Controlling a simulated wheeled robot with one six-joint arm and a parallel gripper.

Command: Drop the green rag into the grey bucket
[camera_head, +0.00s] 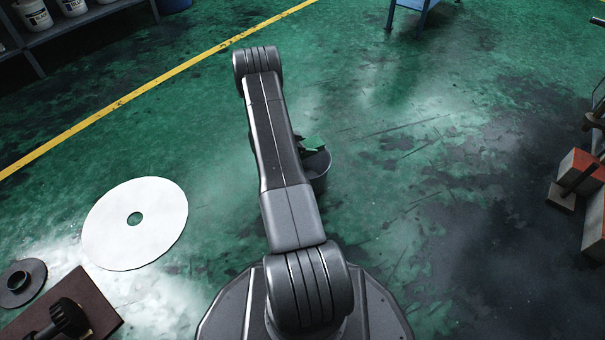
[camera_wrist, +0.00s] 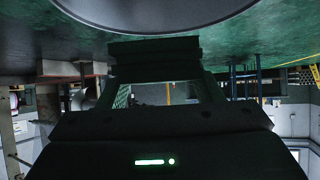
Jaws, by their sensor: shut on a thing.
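In the wrist view a large grey curved shape, which looks like the bucket (camera_wrist: 170,13), fills the top edge close beyond the jaws. My gripper (camera_wrist: 155,46) is dark and shut on the rag; the arm mostly hides it in the head view. The rag is hard to make out in the wrist view.
Orange-and-grey blocks (camera_head: 577,172) stand at right. A shelf with white buckets (camera_head: 35,15) is at upper left. Floor around the bucket's right is clear.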

